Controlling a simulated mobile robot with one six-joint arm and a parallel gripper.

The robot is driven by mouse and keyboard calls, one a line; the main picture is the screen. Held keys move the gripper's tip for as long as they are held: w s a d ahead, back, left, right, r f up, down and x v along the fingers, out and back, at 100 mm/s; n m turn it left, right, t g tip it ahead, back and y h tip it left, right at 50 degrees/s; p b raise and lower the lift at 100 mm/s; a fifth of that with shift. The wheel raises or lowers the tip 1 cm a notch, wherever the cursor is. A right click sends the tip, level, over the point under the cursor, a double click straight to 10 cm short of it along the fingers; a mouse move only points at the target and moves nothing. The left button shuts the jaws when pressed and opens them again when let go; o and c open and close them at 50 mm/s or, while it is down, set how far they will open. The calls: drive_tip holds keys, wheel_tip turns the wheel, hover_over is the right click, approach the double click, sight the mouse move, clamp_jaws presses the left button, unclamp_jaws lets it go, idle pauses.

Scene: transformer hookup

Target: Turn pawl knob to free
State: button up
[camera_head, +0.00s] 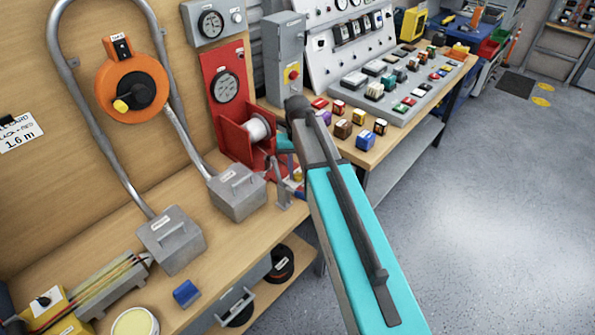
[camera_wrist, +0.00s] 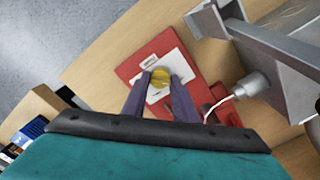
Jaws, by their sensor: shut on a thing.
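In the head view, the red spool stand (camera_head: 232,135) carries a white spool (camera_head: 257,128). My arm reaches past its right side and hides most of my gripper there.
Two grey metal boxes (camera_head: 237,193) stand on the wooden bench left of my arm. An orange disc with a black and yellow knob (camera_head: 132,88) is on the back panel. Coloured blocks (camera_head: 343,130) lie beyond my arm. Open floor (camera_head: 480,200) is at the right.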

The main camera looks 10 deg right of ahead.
sight(298, 174)
drive_tip(key=o, duration=1.1)
drive_tip(key=shift+s, duration=0.1)
drive_tip(key=shift+r, duration=0.1)
drive_tip(key=shift+r+b, duration=1.4)
drive_tip(key=shift+r, duration=5.4)
drive_tip(key=shift+f, duration=0.1)
